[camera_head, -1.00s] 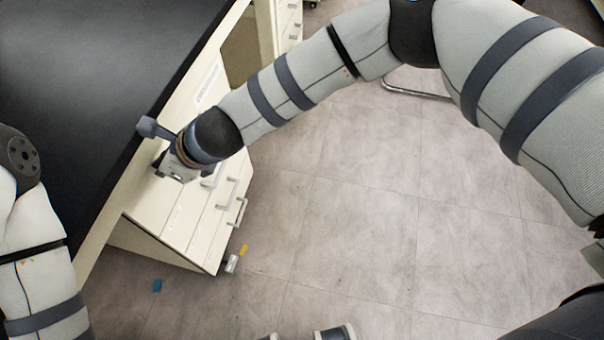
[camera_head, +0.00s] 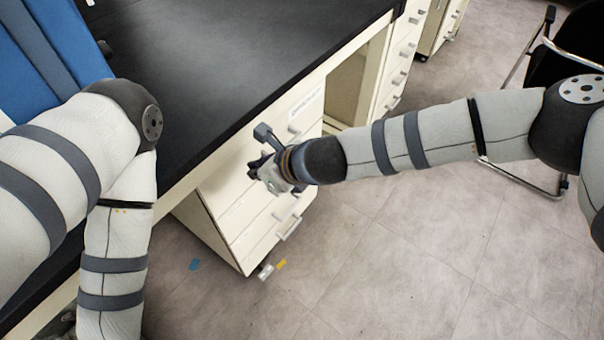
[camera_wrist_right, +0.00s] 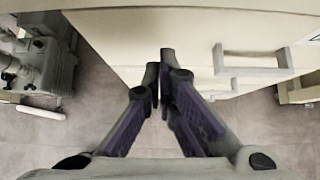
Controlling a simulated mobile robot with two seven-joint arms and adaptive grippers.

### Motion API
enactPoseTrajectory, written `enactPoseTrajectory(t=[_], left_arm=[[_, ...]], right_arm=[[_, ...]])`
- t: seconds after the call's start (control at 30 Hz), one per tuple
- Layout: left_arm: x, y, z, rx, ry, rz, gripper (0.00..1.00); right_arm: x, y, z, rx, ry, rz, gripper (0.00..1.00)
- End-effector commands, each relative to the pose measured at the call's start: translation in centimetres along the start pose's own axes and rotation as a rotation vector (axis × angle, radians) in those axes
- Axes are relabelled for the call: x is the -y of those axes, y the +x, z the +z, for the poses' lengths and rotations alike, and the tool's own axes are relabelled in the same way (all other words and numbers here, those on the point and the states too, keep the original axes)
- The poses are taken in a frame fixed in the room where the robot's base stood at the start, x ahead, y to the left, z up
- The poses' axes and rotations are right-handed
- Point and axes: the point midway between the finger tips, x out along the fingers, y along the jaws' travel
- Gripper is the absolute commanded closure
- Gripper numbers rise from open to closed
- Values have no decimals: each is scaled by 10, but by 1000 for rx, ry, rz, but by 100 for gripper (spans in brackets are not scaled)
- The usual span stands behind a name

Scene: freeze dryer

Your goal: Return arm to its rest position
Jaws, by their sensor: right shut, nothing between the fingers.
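My right arm (camera_head: 435,138) reaches in from the right in the head view, over the floor, toward the front of the cream drawer cabinet. My right gripper (camera_head: 256,168) is at its end, close to the drawer fronts; I cannot tell whether it touches them. In the right wrist view the fingertips (camera_wrist_right: 166,72) are together with nothing between them. My left arm (camera_head: 118,235) comes in from the left and runs down out of the picture. Its gripper is not in view.
The black bench top (camera_head: 235,60) and its edge lie behind my right gripper. Drawer handles (camera_head: 289,228) stick out from the cabinet (camera_head: 245,240). A black chair (camera_head: 565,50) stands at upper right. The grey floor (camera_head: 400,260) is open. A pump-like machine (camera_wrist_right: 45,65) shows in the wrist view.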

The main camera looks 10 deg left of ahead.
Motion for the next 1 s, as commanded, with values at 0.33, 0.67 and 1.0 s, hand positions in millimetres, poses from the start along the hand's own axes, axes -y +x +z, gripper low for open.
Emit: enactPoseTrajectory(t=[0.33,0.67,1.0], left_arm=[[-1,-27,-12,-69,-2,3,29],[-1,-29,-12,-73,-2,4,29],[-1,-45,-20,-116,-2,6,29]], right_arm=[[2,-90,3,2,-4,-4,100],[-7,-99,-15,-28,-47,9,100],[-123,-169,-274,-382,-1135,436,100]])
